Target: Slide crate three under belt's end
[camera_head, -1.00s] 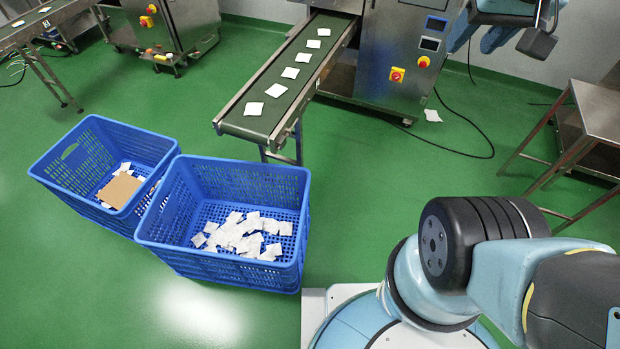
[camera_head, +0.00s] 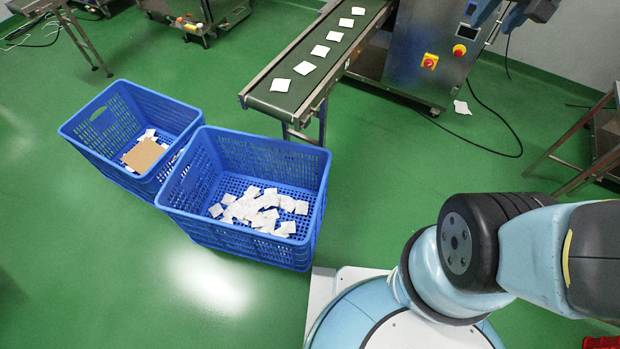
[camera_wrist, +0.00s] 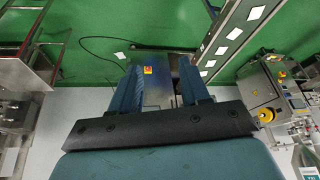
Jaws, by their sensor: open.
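Two blue slatted crates stand on the floor, touching or nearly so, in the head view. The left crate (camera_head: 88,137) holds a brown cardboard piece and some white teabags. The right crate (camera_head: 262,250) holds a loose heap of white teabags. I see no number on either, so I cannot tell which is crate three. The belt's end (camera_head: 268,104) is above and behind the right crate, with floor showing under it. Several teabags lie in a row on the belt. My gripper (camera_wrist: 160,66) shows in the wrist view, open, fingers apart and empty, far from the crates.
The steel packing machine (camera_head: 418,62) stands behind the belt. A black cable (camera_head: 500,152) and a white scrap (camera_head: 461,107) lie on the floor. A steel table (camera_head: 590,140) stands at the right. Green floor is clear left of and before the crates.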

